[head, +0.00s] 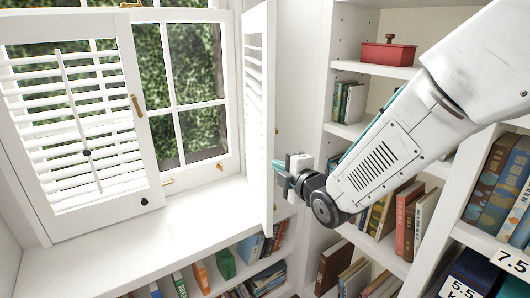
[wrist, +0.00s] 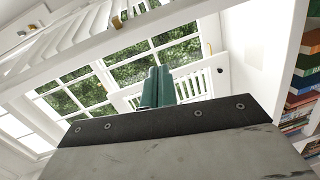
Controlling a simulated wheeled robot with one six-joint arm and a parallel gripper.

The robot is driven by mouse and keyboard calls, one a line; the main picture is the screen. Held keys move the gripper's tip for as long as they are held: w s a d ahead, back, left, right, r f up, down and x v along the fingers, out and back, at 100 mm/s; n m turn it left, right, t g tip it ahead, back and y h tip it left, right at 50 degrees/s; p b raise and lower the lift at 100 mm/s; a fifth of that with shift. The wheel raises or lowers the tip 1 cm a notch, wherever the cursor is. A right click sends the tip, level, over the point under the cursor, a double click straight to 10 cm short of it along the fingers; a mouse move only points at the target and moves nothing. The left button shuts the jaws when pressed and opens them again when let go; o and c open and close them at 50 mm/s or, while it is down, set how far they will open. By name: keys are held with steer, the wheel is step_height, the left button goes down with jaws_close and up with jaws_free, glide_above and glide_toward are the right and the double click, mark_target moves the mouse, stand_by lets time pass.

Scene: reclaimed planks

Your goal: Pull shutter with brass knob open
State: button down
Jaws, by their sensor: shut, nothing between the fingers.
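The right louvred shutter (head: 258,60) is white and stands swung out from the window, seen nearly edge-on in the head view. No brass knob can be made out on it there. In the wrist view a near white shutter frame (wrist: 150,32) crosses the top, with a small brass piece (wrist: 117,22) on it, perhaps the knob. The left shutter (head: 150,165) carries a black knob (head: 144,201) at its lower corner. My gripper (head: 278,167) has teal fingers (wrist: 158,87), shut and empty, at the right shutter's outer edge. I cannot tell whether they touch it.
The window (head: 190,107) has brass fittings, and a white sill (head: 190,205) lies below it. Bookshelves stand below the sill and at the right, close to my arm. A red box (head: 388,54) sits on an upper shelf. The space before the window is open.

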mark_target(265, 152)
steer(key=w+a+n+y, duration=0.2)
steer(key=w+a, duration=0.6)
steer(key=shift+t, duration=0.3)
steer(key=d, duration=0.2)
steer(key=w+d, duration=0.1)
steer(key=d, duration=0.1)
steer(key=shift+w+d, duration=0.15)
